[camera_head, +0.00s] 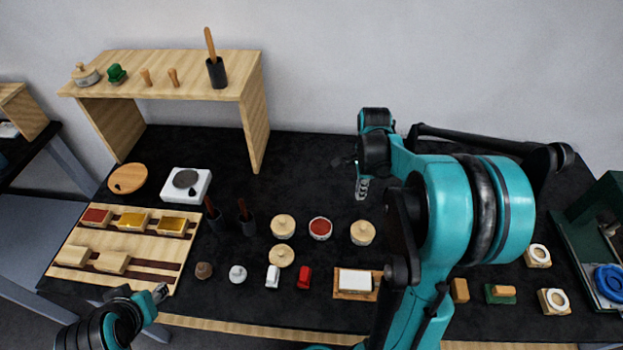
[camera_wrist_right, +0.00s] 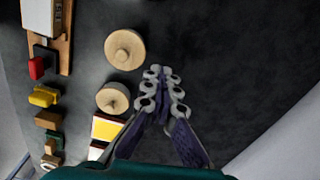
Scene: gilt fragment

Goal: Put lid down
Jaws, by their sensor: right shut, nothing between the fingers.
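Round pale wooden lids with knobs show in the head view. One lid (camera_head: 283,224) and another lid (camera_head: 362,231) appear to sit on low round jars. A third lid (camera_head: 281,256) lies in front of the first. An open jar (camera_head: 320,229) with red contents stands between the two lidded jars. The wrist view shows two round wooden lids (camera_wrist_right: 125,49), (camera_wrist_right: 112,98) left of my right gripper (camera_wrist_right: 165,85). My right gripper (camera_head: 362,186) is shut and empty, above the table behind the right lidded jar. My left gripper (camera_head: 158,294) is at the front left; its finger state is unclear.
A wooden shelf (camera_head: 185,90) stands at the back left. A wooden block tray (camera_head: 145,222), a white scale-like box (camera_head: 186,184) and dark holders (camera_head: 247,222) are left of the jars. Small red and white items (camera_head: 304,277) stand in front. The black table behind the jars is clear.

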